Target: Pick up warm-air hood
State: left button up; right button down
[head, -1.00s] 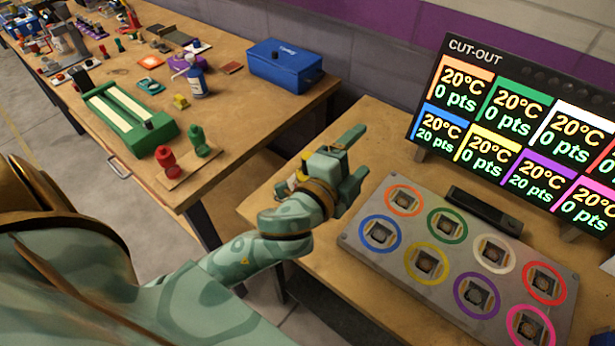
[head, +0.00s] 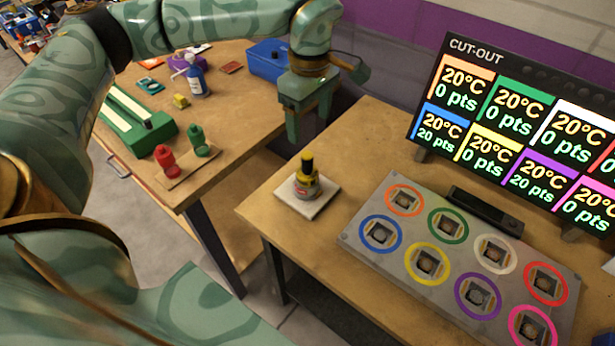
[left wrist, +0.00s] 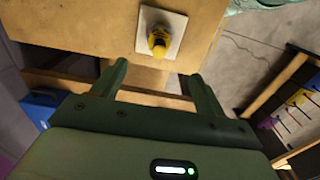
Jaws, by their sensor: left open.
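The warm-air hood appears to be the small yellow piece with a black top (head: 307,180), standing upright on a white square pad (head: 322,205) near the left corner of the right table. It also shows in the left wrist view (left wrist: 158,42), beyond the fingertips. My left gripper (head: 308,130) is open and empty, pointing down. It hangs above and behind the hood, apart from it. In the left wrist view its two fingers (left wrist: 157,72) are spread with nothing between them. My right gripper is not in view.
Right of the hood lies a grey panel (head: 385,262) with coloured rings around sockets. A score screen (head: 430,95) stands behind it. A gap separates the tables.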

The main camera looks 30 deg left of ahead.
aim_at(310, 156)
pick_arm(q)
notch_tip(310, 156, down, 10)
jog(key=shift+f+b, duration=0.1)
jog(key=shift+b, duration=1.15)
jog(key=f, duration=0.1)
jog(key=f+b, duration=0.1)
jog(key=f, duration=0.1)
jog(key=f+b, duration=0.1)
jog(key=f, duration=0.1)
jog(key=shift+w+a+f, duration=0.1)
jog(key=shift+a+f, duration=0.15)
jog(key=shift+a, duration=0.1)
jog(key=shift+r, duration=0.15)
jog(key=shift+c, duration=0.3)
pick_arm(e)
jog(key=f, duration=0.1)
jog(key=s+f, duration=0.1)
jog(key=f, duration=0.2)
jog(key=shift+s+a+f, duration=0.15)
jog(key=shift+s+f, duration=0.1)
pick_arm(q)
jog(key=c, duration=1.4)
jog(key=shift+o, duration=0.2)
jog(key=shift+r, duration=0.1)
